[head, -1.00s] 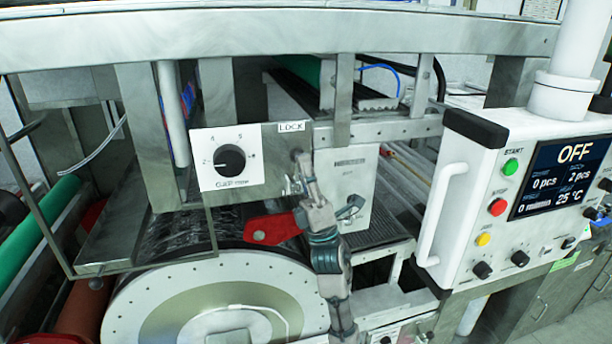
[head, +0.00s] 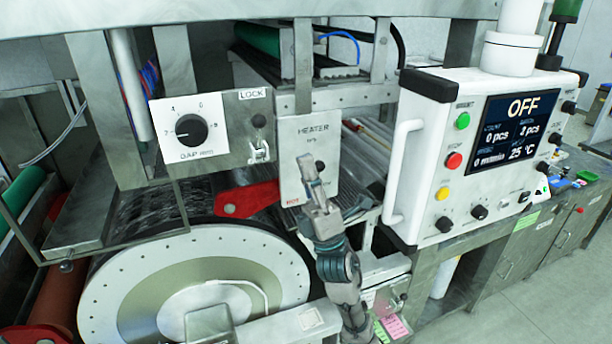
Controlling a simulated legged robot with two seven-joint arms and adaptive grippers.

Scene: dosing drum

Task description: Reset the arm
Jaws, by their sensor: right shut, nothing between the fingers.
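My right gripper (head: 314,182) is shut and empty. It points up in front of the heater box (head: 304,140), with my right arm rising from the bottom of the view. It overlaps the lower part of the heater box in the picture; I cannot tell the gap between them. To its left are the red lever (head: 247,199) above the drum (head: 198,287) and the lock switch (head: 258,150). The gap dial (head: 192,131) is on a white plate beside the lock switch. My left gripper is not in view.
The white control box (head: 480,150) stands right of my right gripper, with a white handle (head: 402,172) on its near side. Its screen reads OFF. A steel beam (head: 240,20) crosses the top. Open floor (head: 575,285) shows at the lower right.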

